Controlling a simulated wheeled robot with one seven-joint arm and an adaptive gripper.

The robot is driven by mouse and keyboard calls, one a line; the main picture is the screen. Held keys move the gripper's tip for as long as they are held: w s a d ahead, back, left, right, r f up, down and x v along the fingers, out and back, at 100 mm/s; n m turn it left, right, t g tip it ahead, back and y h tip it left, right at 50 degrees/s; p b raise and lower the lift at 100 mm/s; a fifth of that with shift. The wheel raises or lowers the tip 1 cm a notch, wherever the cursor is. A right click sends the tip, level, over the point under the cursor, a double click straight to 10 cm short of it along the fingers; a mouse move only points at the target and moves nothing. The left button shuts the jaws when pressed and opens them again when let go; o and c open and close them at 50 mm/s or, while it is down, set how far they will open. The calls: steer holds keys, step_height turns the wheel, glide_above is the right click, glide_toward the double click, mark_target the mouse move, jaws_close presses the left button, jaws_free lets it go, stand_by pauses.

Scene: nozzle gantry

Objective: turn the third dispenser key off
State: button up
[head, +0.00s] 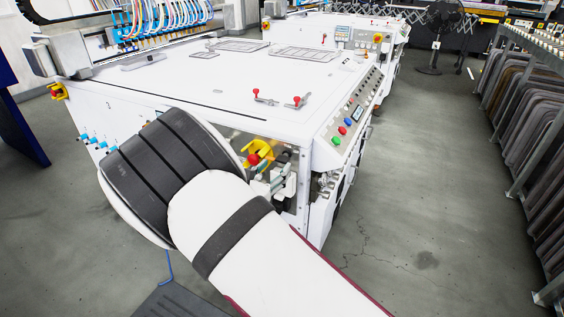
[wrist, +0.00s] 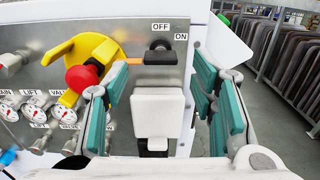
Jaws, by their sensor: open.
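In the wrist view, a black rotary switch (wrist: 160,55) sits on a grey panel, with an OFF label (wrist: 160,27) above it and an ON label (wrist: 181,37) to its upper right. Its black bar lies roughly level, with an orange piece at its left end. I cannot tell whether this is the third dispenser key. My gripper (wrist: 152,88) is open, with its teal-padded fingers apart on either side of a white block (wrist: 158,112). I cannot tell what this block belongs to. In the head view, my arm hides much of the panel.
A red button (wrist: 82,78) with a yellow guard (wrist: 92,50) stands close to the left finger. Several gauges (wrist: 33,105) are farther left. In the head view, several blue-ended fittings (head: 98,143) line the white machine's (head: 185,85) left side.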

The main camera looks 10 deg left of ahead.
mark_target(280, 162)
steer(key=shift+b+x, duration=0.35)
steer(key=shift+x, duration=2.4)
steer(key=shift+c, duration=0.6)
steer(key=c, duration=1)
